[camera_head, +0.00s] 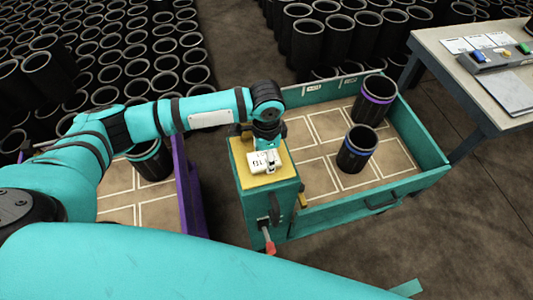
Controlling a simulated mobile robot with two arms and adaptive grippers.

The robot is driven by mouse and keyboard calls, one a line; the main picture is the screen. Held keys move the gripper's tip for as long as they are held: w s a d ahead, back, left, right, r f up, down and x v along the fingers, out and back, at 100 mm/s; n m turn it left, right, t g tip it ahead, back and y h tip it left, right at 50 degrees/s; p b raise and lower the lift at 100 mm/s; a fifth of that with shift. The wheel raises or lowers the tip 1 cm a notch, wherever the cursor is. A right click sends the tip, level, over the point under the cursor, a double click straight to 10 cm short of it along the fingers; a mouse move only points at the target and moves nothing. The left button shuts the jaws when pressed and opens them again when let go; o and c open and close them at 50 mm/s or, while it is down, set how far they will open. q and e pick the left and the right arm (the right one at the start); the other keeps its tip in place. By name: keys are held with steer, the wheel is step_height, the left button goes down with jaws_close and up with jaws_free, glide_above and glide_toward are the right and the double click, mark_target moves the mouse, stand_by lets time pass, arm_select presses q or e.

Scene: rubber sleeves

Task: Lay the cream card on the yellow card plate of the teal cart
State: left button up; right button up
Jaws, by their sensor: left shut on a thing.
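The cream card (258,162), with dark marks on it, is at the yellow card plate (252,181) on top of the post of the teal cart (345,213). My left gripper (270,157) points down over the plate and is shut on the card. The card looks low over the plate or touching it; I cannot tell which. The gripper hides part of the card and the back of the plate. My right gripper is out of view.
The cart's gridded bed holds two dark sleeves, one purple-banded (374,99) and one blue-banded (356,149). A purple cart (187,190) stands at left with a teal-banded sleeve (150,162). A table (461,68) is at right. Many sleeves fill the back.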

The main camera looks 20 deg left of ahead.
arm_select(q)
steer(key=o, duration=1.1)
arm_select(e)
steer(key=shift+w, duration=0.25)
arm_select(q)
steer(key=shift+o, duration=0.2)
step_height(320, 180, up, 12)
steer(key=b, duration=0.2)
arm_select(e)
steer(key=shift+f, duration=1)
arm_select(q)
steer(key=shift+r, duration=0.1)
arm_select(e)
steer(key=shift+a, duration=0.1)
